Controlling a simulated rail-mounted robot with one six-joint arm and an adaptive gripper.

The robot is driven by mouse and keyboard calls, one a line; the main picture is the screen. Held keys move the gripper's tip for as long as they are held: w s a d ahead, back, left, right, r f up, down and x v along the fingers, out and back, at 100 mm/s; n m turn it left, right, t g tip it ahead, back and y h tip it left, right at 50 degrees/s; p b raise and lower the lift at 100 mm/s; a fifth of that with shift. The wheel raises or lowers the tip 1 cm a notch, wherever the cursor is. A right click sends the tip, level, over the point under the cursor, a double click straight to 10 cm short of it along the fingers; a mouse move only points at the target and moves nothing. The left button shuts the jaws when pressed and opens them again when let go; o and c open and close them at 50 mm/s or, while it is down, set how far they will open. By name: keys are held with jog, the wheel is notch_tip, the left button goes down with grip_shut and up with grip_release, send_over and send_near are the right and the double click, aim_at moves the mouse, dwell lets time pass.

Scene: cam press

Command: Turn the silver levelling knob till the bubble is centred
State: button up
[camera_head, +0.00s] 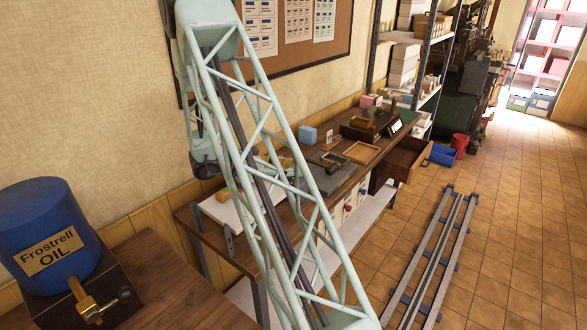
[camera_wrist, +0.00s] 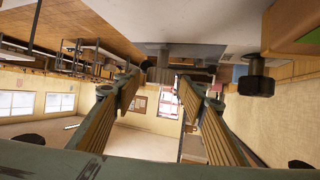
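My gripper (camera_wrist: 158,84) is open in the wrist view, its two ribbed fingers apart. Beyond the fingertips, a short grey stem (camera_wrist: 163,58) with a dark, wider end shows under a pale plate (camera_wrist: 222,22). I cannot tell whether it is the silver knob or whether the fingers touch it. A black knob (camera_wrist: 257,84) on a stem is to the right. A brown block with a green part (camera_wrist: 292,28) is at the top right, perhaps the level. No bubble is readable.
A wooden bench (camera_head: 200,226) runs along the wall with a blue box (camera_head: 308,135) and trays on it. A blue oil drum (camera_head: 45,230) with a brass tap stands at the lower left. Rails (camera_head: 435,255) cross the tiled floor. My lattice arm hides part of the bench.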

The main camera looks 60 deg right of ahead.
jog(key=shift+v, duration=5.2)
